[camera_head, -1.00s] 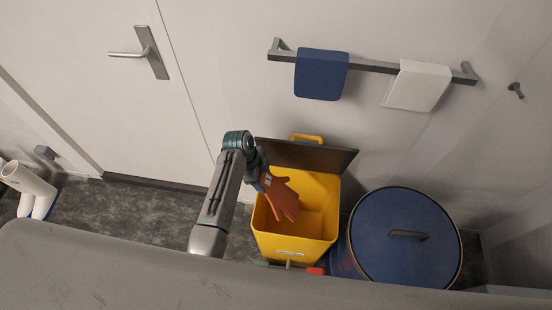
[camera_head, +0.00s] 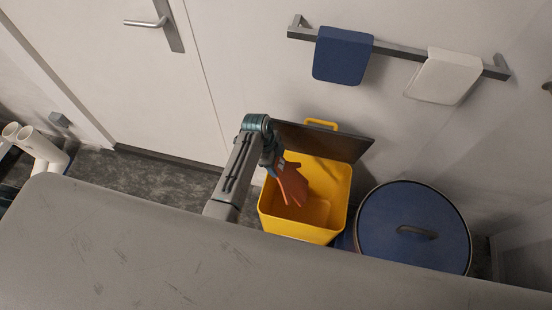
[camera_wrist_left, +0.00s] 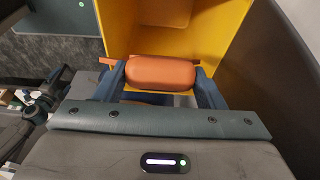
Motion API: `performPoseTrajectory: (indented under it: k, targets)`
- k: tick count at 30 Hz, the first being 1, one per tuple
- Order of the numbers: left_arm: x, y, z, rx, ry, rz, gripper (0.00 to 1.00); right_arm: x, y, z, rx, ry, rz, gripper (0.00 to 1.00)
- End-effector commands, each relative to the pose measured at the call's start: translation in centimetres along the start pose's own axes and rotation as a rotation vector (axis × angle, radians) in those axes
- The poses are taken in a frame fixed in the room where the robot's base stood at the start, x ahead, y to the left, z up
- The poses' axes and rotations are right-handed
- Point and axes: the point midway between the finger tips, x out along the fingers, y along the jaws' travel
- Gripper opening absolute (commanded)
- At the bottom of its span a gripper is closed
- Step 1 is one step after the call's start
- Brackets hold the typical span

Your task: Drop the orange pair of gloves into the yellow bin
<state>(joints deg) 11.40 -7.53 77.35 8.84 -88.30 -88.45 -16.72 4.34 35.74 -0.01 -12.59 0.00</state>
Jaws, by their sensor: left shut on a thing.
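The orange gloves (camera_head: 292,187) hang from my left gripper (camera_head: 277,169) over the mouth of the yellow bin (camera_head: 335,200). The bin stands open against the wall, its dark lid (camera_head: 335,143) tipped back. In the left wrist view my left gripper (camera_wrist_left: 163,80) is shut on the orange gloves (camera_wrist_left: 162,72), with a finger on either side. The yellow bin's inside (camera_wrist_left: 222,35) shows beyond them there. The bin's lower front is hidden behind the grey surface in the head view. My right gripper is not in view.
A blue lidded drum (camera_head: 413,225) stands right of the bin. A rail above carries a blue towel (camera_head: 342,55) and a white towel (camera_head: 443,77). A grey surface (camera_head: 150,250) fills the foreground. White pipes (camera_head: 40,148) stand at far left, beside a door (camera_head: 95,70).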

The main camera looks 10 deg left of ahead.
Motion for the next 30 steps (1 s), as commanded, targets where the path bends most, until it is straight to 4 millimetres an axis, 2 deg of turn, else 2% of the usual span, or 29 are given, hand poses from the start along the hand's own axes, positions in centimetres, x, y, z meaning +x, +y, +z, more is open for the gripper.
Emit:
performPoseTrajectory:
  k: [1,12,18,24,30]
  targets:
    - [0.9,0.0,0.3,0.0,0.0,0.0,0.4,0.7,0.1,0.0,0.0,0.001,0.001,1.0]
    - [5.2,0.0,1.5,-0.001,0.0,0.0,0.4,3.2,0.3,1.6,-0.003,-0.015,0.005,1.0]
    - [7.4,0.0,2.2,-0.001,0.0,-0.001,0.4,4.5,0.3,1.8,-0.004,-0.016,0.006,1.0]
    - [8.9,0.0,2.6,-0.001,0.001,-0.001,0.4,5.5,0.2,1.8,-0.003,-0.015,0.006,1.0]
    - [9.5,-0.1,2.8,0.0,0.001,-0.002,0.4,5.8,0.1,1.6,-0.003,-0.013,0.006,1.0]
